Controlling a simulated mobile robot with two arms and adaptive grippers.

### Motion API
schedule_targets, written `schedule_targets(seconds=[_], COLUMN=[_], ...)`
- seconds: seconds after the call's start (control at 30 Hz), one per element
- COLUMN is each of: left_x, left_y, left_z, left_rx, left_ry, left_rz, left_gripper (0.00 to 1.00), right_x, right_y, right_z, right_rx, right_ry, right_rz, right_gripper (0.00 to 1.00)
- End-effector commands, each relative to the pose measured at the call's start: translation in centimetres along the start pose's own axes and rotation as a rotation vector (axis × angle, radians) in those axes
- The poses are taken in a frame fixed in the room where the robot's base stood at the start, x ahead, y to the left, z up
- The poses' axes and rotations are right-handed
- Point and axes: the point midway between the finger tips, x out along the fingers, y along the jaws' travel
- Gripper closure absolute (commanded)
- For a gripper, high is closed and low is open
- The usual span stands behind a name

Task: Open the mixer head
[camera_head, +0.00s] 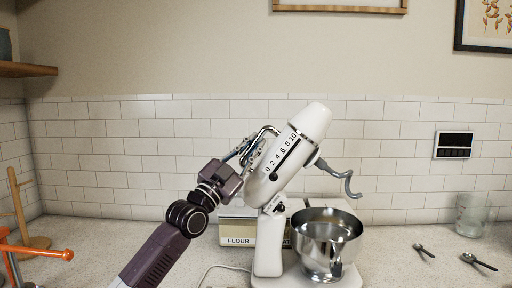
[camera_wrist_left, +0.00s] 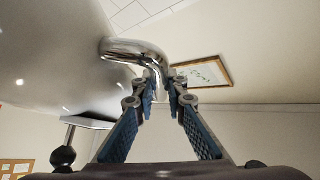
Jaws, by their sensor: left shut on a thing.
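The white mixer head (camera_head: 288,155) is tilted up steeply. Its front end points to the upper right and the grey hook (camera_head: 346,180) hangs out from under it. The white stand (camera_head: 269,245) is upright below, and the steel bowl (camera_head: 327,240) sits on the base to its right. My left gripper (camera_wrist_left: 161,90) reaches the head from the left and is shut on the chrome handle (camera_wrist_left: 135,50), whose bent end lies between the fingertips. The handle also shows on the head's upper left side in the head view (camera_head: 262,131). My right gripper is not in view.
A flour box (camera_head: 238,228) stands behind the mixer. A white cable (camera_head: 212,271) lies left of the base. Orange-handled things (camera_head: 35,250) and a wooden stand (camera_head: 22,215) are at the left. Measuring spoons (camera_head: 474,260) and a glass jar (camera_head: 470,215) are at the right.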

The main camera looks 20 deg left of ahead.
Motion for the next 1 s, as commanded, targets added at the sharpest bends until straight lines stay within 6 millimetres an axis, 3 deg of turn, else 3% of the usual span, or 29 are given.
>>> schedule_targets(seconds=[0.4, 0.43, 0.5, 0.83, 1.0], left_x=[0.1, 0.1, 0.1, -0.2, -1.9], left_y=[-0.5, -0.5, -0.4, -0.2, -0.1], left_z=[-0.3, -0.3, -0.3, -0.1, 0.1], left_rx=[-0.001, -0.001, -0.001, -0.001, -0.002], left_ry=[0.007, 0.007, 0.007, 0.003, 0.000], left_rz=[-0.009, -0.009, -0.009, -0.004, -0.002], left_gripper=[1.00, 0.86, 0.80, 0.80, 0.80], right_x=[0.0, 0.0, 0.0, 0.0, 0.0], right_y=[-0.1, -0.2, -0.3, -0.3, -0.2], right_z=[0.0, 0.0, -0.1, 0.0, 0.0], right_rx=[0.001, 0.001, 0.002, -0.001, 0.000], right_ry=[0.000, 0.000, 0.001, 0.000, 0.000], right_rz=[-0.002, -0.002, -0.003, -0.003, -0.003], right_gripper=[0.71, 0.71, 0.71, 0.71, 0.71])
